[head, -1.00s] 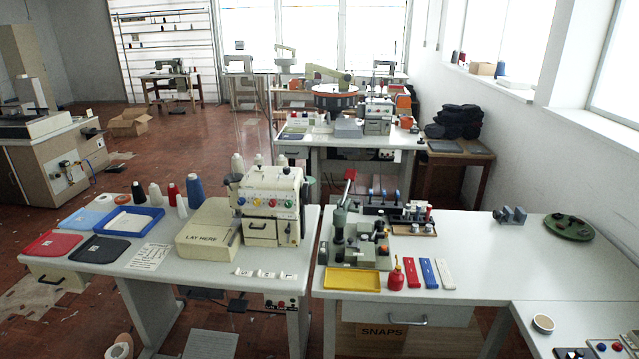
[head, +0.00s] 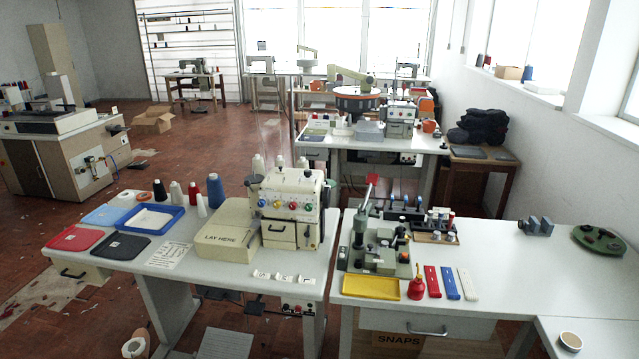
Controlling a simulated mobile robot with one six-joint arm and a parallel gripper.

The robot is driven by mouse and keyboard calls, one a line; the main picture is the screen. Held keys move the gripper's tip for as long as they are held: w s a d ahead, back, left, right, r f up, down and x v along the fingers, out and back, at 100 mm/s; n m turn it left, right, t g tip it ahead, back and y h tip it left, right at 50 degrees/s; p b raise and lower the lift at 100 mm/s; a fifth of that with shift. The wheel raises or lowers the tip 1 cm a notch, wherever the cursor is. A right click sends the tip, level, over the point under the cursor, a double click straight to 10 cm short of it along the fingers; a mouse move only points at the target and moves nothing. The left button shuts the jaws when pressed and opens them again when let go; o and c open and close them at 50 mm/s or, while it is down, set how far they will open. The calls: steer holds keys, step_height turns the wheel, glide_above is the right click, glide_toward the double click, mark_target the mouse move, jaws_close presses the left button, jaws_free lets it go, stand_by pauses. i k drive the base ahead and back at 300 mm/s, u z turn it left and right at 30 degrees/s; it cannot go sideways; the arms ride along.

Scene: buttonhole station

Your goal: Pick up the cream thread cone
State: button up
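A pale, cream-looking cone (head: 178,195) stands between the black cone (head: 160,192) and the red cone (head: 193,192). A smaller whitish cone (head: 201,205) stands in front, beside the blue cone (head: 215,191). More pale cones (head: 258,166) sit on top of the serger. The shades are too close to tell surely which is the cream one. My gripper is not in view.
The cream serger (head: 290,208) and its "LAY HERE" box (head: 226,230) stand right of the cones. A blue tray (head: 152,219) and flat red and black pouches (head: 122,248) lie left and in front. The right table (head: 500,262) holds a snap press. Open floor (head: 60,205) lies left.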

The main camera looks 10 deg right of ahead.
mark_target(177, 198)
steer(key=i, duration=0.85)
steer(key=z, duration=0.05)
